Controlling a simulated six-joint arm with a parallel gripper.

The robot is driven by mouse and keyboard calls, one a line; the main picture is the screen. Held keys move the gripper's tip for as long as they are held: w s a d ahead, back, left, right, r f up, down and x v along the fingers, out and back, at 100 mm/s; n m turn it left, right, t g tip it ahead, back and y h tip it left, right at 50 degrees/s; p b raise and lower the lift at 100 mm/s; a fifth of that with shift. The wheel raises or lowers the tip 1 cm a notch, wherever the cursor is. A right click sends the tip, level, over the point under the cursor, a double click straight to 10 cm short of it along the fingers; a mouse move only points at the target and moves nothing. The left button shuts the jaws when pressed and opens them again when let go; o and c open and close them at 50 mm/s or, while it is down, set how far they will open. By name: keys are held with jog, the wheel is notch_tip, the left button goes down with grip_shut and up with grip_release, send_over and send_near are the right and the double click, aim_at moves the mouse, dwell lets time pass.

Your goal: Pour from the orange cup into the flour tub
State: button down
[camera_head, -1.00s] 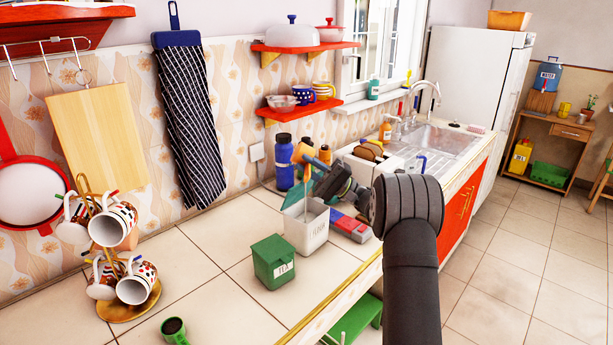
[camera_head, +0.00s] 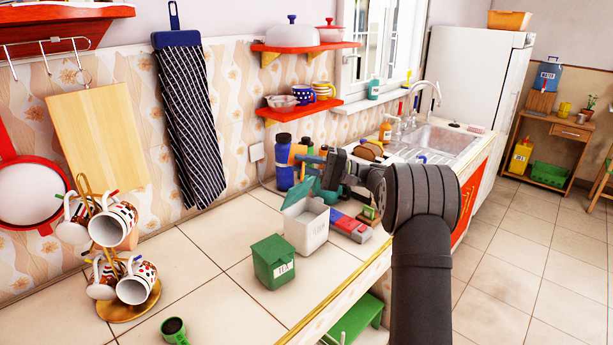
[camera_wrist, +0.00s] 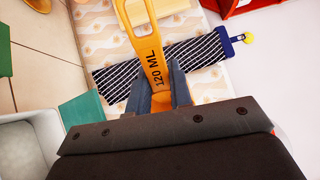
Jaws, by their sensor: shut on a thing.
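The orange cup's handle, marked 120 ML (camera_wrist: 145,35), runs up from my gripper (camera_wrist: 160,88) in the wrist view; the bowl of the cup is out of that frame. My gripper is shut on this handle. In the head view the orange cup (camera_head: 297,153) shows small behind the flour tub, beside my gripper (camera_head: 316,158), and whether anything is in it cannot be seen. The white flour tub (camera_head: 307,232) stands on the counter with its greenish lid (camera_head: 296,196) raised; its contents are hidden. Part of the tub also shows in the wrist view (camera_wrist: 30,125).
A green tea tub (camera_head: 273,262) stands just in front of the flour tub. A red and blue box (camera_head: 350,227) lies right of it, and a blue bottle (camera_head: 284,160) stands behind. A mug rack (camera_head: 125,300) is at left.

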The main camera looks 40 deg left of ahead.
jog(key=t+h, duration=0.1)
jog(key=s+a+t+h, duration=0.1)
jog(key=t+h, duration=0.1)
jog(key=s+a+f+t+h, duration=0.3)
jog(key=s+a+t+h, duration=0.4)
jog(key=t+h, duration=0.3)
jog(key=shift+a+f+t+h, duration=0.2)
jog(key=shift+a+t+h, duration=0.15)
jog(key=shift+h, duration=0.75)
jog(key=shift+a, duration=0.1)
dwell(0.3)
